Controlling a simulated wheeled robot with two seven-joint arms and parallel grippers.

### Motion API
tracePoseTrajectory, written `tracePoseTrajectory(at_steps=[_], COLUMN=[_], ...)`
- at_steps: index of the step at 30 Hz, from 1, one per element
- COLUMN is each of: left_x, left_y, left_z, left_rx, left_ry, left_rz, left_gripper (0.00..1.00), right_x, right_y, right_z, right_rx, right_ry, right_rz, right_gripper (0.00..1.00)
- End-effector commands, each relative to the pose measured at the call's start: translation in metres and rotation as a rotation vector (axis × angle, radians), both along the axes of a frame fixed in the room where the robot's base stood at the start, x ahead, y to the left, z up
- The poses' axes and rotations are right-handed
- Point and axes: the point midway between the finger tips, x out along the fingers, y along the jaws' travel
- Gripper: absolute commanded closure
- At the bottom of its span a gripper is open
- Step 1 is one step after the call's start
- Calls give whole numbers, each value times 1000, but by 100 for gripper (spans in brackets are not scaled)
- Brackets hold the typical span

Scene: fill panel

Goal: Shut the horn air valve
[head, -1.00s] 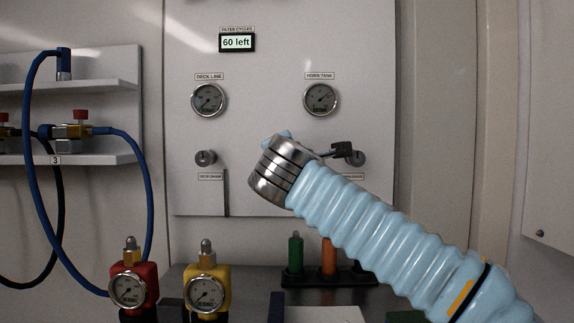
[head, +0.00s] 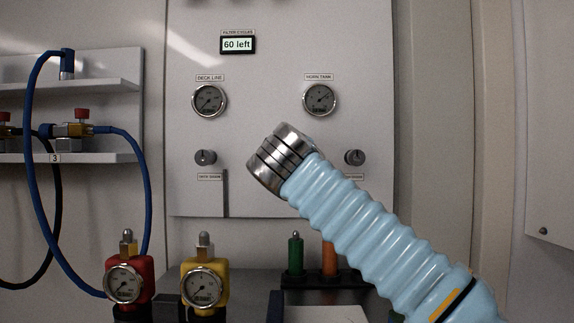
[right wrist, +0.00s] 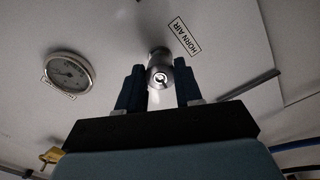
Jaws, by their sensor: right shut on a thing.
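The horn air valve (right wrist: 160,76) shows in the right wrist view as a round grey metal knob with a small mark on its end face, beside the HORN AIR label (right wrist: 185,37). My right gripper (right wrist: 160,90) has one dark finger on each side of it and is shut on it. In the head view my light blue right arm reaches up from the lower right. Its metal wrist hides the right gripper and the valve there. The horn tank gauge (head: 319,98) is above right of the wrist. My left gripper is not in view.
The panel (head: 265,60) also carries the deck line gauge (head: 209,100) and two drain knobs, left (head: 205,157) and right (head: 355,157). Red (head: 127,280) and yellow (head: 204,285) gauge units stand below left. A dark rack (head: 305,282) holds green and orange pieces.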

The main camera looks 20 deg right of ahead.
Motion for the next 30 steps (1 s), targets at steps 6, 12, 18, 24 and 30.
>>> tracePoseTrajectory(at_steps=[6,12,18,24,30], left_x=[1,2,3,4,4], left_y=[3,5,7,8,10], left_z=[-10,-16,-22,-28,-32], left_rx=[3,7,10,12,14], left_ry=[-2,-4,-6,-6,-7], left_rz=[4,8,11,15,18], left_gripper=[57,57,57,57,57], right_x=[1,0,1,1,1], right_y=[1,1,2,3,4], right_z=[-4,-5,-5,-6,-6], right_rx=[195,379,562,743,923], right_ry=[-52,-104,-156,-208,-258], right_rz=[-1,-2,-2,-3,-2], right_gripper=[96,96,96,96,96])
